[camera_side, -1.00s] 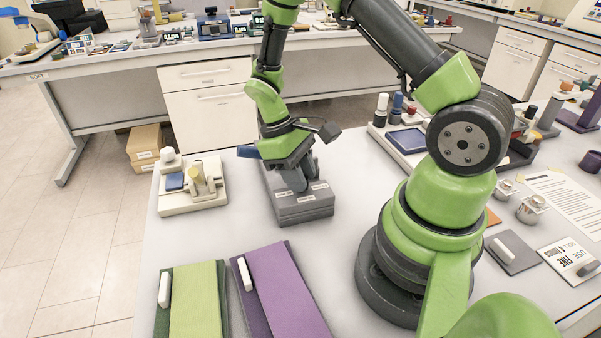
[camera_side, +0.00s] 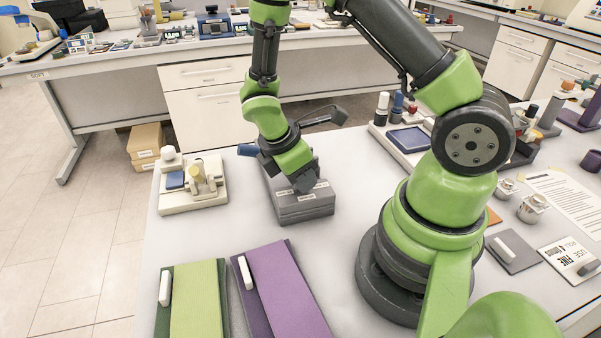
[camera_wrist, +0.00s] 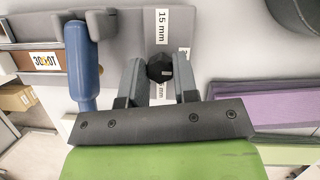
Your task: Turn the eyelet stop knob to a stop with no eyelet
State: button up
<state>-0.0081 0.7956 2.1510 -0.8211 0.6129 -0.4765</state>
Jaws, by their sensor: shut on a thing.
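The grey eyelet device (camera_side: 303,213) stands on the white bench in the side view, with small white labels on its top. In the wrist view a black faceted knob (camera_wrist: 159,68) sits on its grey plate. One label (camera_wrist: 162,27) beside the knob reads 15 mm, and another is partly hidden by the knob. My gripper (camera_wrist: 157,72) is down at the device with its two grey fingers on either side of the knob, shut on it. In the side view my gripper (camera_side: 304,187) hides the knob. The knob's pointing direction is not clear.
A blue handle (camera_wrist: 83,65) on the device lies close left of my fingers; it also shows in the side view (camera_side: 248,150). A cream fixture (camera_side: 193,204) stands to the left. Green (camera_side: 195,300) and purple (camera_side: 280,290) pads lie in front.

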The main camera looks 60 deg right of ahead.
jog(key=n+t, duration=0.1)
jog(key=n, duration=0.2)
jog(key=n+t+h, duration=0.1)
jog(key=n, duration=0.3)
jog(key=shift+s+t, duration=0.15)
jog(key=shift+t, duration=0.15)
jog(key=n+t, duration=0.1)
jog(key=n, duration=0.2)
jog(key=n+t, duration=0.1)
jog(key=n, duration=0.2)
jog(key=shift+s+y, duration=0.1)
jog(key=shift+y, duration=0.2)
jog(key=shift+n+t, duration=0.3)
jog(key=shift+d, duration=0.1)
jog(key=o, duration=0.9)
jog(key=shift+r, duration=0.1)
jog(key=shift+r, duration=4.9)
